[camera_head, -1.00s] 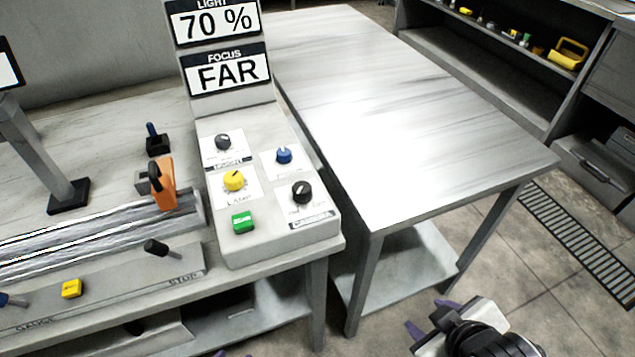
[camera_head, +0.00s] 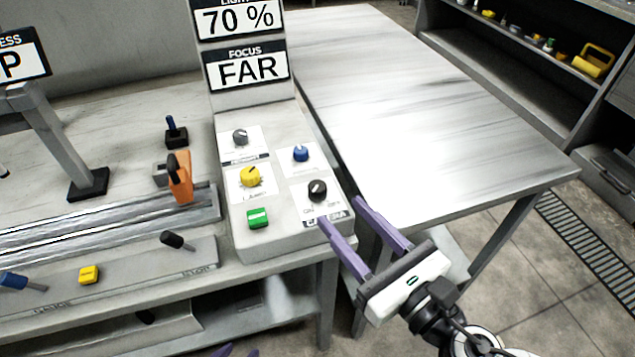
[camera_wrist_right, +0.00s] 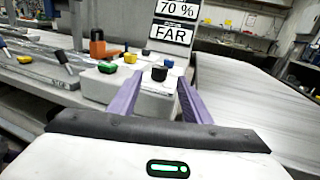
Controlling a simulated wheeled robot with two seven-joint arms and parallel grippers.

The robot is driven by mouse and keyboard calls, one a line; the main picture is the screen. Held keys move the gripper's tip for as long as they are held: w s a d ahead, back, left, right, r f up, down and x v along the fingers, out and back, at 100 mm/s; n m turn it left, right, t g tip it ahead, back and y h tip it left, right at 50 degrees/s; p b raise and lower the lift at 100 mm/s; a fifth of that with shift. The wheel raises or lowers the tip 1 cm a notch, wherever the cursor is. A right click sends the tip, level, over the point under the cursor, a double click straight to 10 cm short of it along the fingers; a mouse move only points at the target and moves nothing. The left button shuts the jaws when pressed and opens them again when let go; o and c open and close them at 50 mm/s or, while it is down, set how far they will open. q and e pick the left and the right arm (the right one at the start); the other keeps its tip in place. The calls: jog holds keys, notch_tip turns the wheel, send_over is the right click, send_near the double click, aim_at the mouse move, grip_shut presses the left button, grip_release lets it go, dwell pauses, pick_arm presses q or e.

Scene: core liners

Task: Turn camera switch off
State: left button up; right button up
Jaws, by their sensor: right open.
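The camera switch is a black knob (camera_head: 317,189) at the lower right of the sloped grey control panel (camera_head: 285,235). A label reading CAMERA, with ON and OFF marks, lies under the knob. My right gripper (camera_head: 340,212) is open and empty, its purple fingers just in front of the panel's lower right corner, pointing at the knob but apart from it. In the right wrist view the black knob (camera_wrist_right: 159,73) shows between the two fingertips (camera_wrist_right: 160,80). Only a purple tip of my left gripper (camera_head: 223,350) shows at the bottom edge.
Near the switch on the panel are a blue knob (camera_head: 301,153), a yellow knob (camera_head: 250,177), a grey knob (camera_head: 240,137) and a green button (camera_head: 258,218). Displays above read 70 % and FAR (camera_head: 248,71). A bare metal table (camera_head: 430,120) stands to the right.

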aim_at(323, 192)
jog(key=p+x, duration=0.1)
jog(key=x, duration=0.7)
jog(key=shift+w+a+r, duration=0.1)
jog(key=shift+w, duration=0.1)
jog(key=shift+w+a, duration=0.2)
jog(key=shift+w, duration=0.1)
jog(key=shift+c, duration=0.4)
jog(key=c, duration=1)
jog(key=shift+o, duration=0.2)
